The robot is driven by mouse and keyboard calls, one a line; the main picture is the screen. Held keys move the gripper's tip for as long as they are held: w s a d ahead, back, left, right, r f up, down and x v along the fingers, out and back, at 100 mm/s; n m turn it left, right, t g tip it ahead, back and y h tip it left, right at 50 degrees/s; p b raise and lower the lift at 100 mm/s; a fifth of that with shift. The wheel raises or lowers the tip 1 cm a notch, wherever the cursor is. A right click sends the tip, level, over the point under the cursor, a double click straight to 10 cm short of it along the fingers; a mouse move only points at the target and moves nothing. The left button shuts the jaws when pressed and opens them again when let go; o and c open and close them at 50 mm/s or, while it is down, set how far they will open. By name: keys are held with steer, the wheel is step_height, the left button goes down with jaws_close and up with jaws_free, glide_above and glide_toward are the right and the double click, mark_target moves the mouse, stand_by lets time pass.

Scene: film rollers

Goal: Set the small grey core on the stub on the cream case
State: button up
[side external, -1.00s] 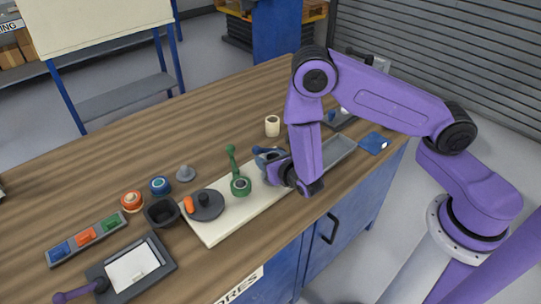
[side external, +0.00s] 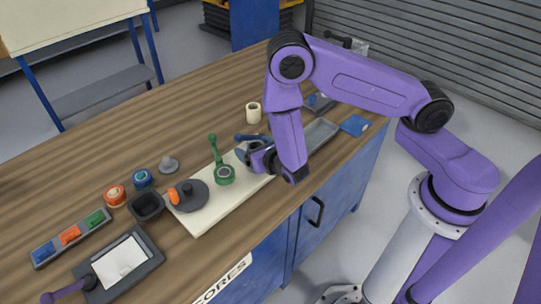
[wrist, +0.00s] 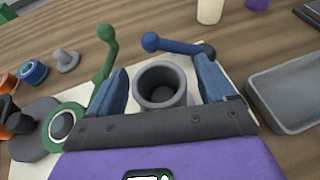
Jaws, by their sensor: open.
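The small grey core (wrist: 160,88), a hollow grey cylinder, stands upright between my fingers in the wrist view. A round dark shape shows inside it; I cannot tell whether that is the stub. My gripper (wrist: 162,72) is open, one finger on each side of the core, with a visible gap at least on the right. The cream case (side external: 203,214) lies on the bench under it, and its edge also shows in the wrist view (wrist: 32,170). In the side view my gripper (side external: 262,152) is low at the case's far right end and largely hides the core.
A green crank (wrist: 104,62) and a blue crank (wrist: 172,45) rise close to my fingers. A grey disc (side external: 188,196) with an orange knob sits on the case's left part. A grey tray (side external: 320,134) is to the right. A cream cylinder (side external: 253,112) stands behind.

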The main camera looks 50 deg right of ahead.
steer(key=v, duration=1.6)
steer(key=shift+s, duration=0.2)
steer(key=s+d+r+m+g+h, duration=0.4)
steer(key=s+d+r+m+g, duration=0.3)
steer(key=d+m, duration=0.5)
steer(key=s+a+r+m+g+y, duration=0.4)
steer(key=s+r+m+g+y, duration=0.1)
steer(key=s+r+m+y, duration=0.1)
steer(key=s+m+y, duration=0.1)
steer(key=s+m, duration=0.1)
steer(key=shift+s+m+g, duration=0.3)
steer(key=shift+m+g, duration=0.1)
